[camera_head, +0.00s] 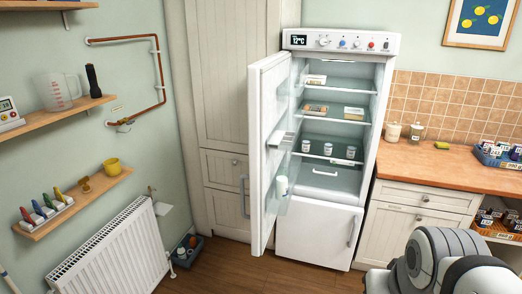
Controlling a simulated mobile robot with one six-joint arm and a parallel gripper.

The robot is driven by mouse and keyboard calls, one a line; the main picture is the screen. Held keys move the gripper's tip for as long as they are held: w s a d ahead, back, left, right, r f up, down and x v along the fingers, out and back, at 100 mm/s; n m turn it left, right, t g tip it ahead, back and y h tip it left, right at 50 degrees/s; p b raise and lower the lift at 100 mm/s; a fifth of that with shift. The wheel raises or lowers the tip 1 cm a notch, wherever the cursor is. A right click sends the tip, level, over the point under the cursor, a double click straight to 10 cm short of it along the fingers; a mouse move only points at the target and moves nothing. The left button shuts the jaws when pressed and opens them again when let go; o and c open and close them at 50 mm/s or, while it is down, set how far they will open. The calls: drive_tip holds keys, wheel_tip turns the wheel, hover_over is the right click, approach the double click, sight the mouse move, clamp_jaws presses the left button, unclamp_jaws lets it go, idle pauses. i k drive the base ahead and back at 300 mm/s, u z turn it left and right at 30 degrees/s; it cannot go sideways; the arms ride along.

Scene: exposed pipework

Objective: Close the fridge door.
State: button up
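The white fridge (337,42) stands against the back wall, with a control panel on top. Its tall door (262,160) is wide open, swung out toward me from the left side of the body. The door's inner side faces right and carries small shelves and a white bottle (282,185). A grey handle (244,197) sticks out to the left of the door's free edge. Inside are glass shelves (335,123) with packets and small jars. A lower compartment (318,232) is shut. Rounded grey links of my arm show at the bottom right; my gripper is out of view.
A cream cupboard (222,85) stands left of the fridge, behind the door. A wooden counter (430,166) with jars and blue trays is on the right. A radiator (115,252) and a blue crate (187,250) are at left. Wooden floor (240,275) in front is clear.

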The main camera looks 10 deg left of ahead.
sight(269, 84)
drive_tip(key=u, duration=1.4)
drive_tip(key=i, duration=2.1)
drive_tip(key=z, duration=1.5)
drive_tip(key=i, duration=0.2)
drive_tip(key=z, duration=0.2)
drive_tip(key=k, duration=0.5)
drive_tip(key=u, duration=0.1)
